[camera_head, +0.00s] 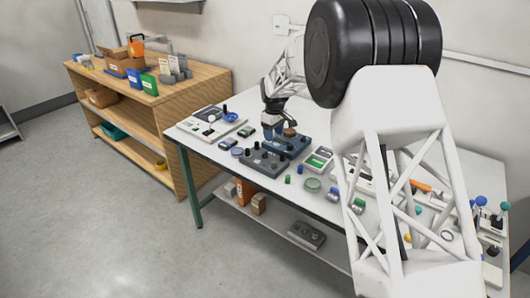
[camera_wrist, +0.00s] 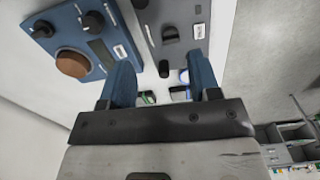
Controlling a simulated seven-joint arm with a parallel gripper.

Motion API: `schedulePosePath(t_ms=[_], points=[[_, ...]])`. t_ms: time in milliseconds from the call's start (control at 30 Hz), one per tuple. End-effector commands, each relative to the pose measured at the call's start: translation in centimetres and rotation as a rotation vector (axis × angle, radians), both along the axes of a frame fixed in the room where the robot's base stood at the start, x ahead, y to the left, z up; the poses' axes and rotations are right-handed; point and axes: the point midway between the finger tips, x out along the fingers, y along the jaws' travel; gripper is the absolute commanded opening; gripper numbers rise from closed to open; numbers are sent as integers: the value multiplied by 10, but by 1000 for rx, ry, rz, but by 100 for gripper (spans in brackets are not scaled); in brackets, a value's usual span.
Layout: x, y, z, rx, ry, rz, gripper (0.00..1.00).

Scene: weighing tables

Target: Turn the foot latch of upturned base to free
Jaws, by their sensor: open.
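A blue base (camera_head: 298,147) lies on the white table, with a brown round pad on top; it also shows at the upper left of the wrist view (camera_wrist: 96,50), with the brown pad (camera_wrist: 72,63) and black knobs (camera_wrist: 93,21). A dark grey base (camera_head: 264,163) lies in front of it; in the wrist view (camera_wrist: 181,14) it carries a black knob (camera_wrist: 170,33). I cannot tell for sure which is the upturned base, or which knob is its foot latch. My gripper (camera_wrist: 160,64) is open, its blue fingers apart with nothing gripped between them. In the head view it is close above the blue base.
A panel with a blue ring (camera_head: 230,117) stands at the table's left end. My arm hides part of the right side. A wooden shelf (camera_head: 190,91) stands behind left.

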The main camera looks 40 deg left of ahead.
Motion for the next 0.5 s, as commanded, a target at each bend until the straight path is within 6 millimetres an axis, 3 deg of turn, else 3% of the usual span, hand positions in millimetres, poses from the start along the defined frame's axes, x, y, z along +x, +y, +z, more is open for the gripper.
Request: schedulePosePath(t_ms=[100, 200, 500], points=[[-5, 22, -16, -4, 4, 34, 57], [-8, 32, -22, -5, 5, 51, 57], [-9, 36, -25, -6, 6, 58, 57]])
